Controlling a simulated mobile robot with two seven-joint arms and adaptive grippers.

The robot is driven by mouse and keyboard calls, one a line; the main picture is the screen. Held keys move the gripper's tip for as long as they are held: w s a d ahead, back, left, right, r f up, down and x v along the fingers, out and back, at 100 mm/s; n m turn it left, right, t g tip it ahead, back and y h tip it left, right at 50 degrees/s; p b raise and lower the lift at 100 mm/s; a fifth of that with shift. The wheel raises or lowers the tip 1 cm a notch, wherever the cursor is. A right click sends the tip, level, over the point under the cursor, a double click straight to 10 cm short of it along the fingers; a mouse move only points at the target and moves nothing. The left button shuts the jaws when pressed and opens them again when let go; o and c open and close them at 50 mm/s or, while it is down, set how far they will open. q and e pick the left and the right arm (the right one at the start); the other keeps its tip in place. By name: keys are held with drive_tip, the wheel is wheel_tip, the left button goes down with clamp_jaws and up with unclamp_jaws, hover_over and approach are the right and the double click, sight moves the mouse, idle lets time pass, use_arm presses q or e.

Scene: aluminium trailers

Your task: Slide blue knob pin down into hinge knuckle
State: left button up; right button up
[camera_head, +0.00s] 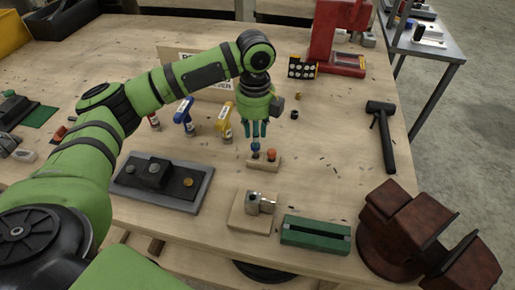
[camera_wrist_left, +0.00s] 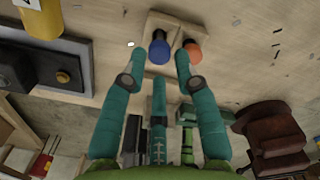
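A blue knob pin (camera_head: 255,155) stands in a small wooden block (camera_head: 276,166), beside an orange knob pin (camera_head: 272,154). In the left wrist view, the blue knob (camera_wrist_left: 160,50) is ahead of the fingertips and the orange knob (camera_wrist_left: 192,50) is just right of it. My left gripper (camera_head: 257,143) points down over the block, its teal fingers spread in the left wrist view (camera_wrist_left: 158,80), with nothing held between them. A metal hinge knuckle (camera_head: 258,204) sits on a wooden base (camera_head: 240,216) nearer the front. My right gripper is not in view.
A grey tray with a dark fixture (camera_head: 160,182) lies left of the block. A green slotted fixture (camera_head: 315,235) and brown metal pieces (camera_head: 405,228) stand front right. Blue (camera_head: 184,115) and yellow (camera_head: 225,117) handled items stand behind. A black hammer (camera_head: 383,135) lies right.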

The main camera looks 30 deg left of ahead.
sight(255, 153)
use_arm(q)
drive_tip(key=f+p, duration=0.1)
drive_tip(key=f, duration=0.3)
drive_tip(key=shift+s+f, duration=0.2)
drive_tip(key=shift+w+f, duration=0.1)
drive_tip(key=shift+f, duration=0.25)
drive_tip(key=c, duration=0.6)
drive_tip(key=shift+r, duration=0.1)
clamp_jaws()
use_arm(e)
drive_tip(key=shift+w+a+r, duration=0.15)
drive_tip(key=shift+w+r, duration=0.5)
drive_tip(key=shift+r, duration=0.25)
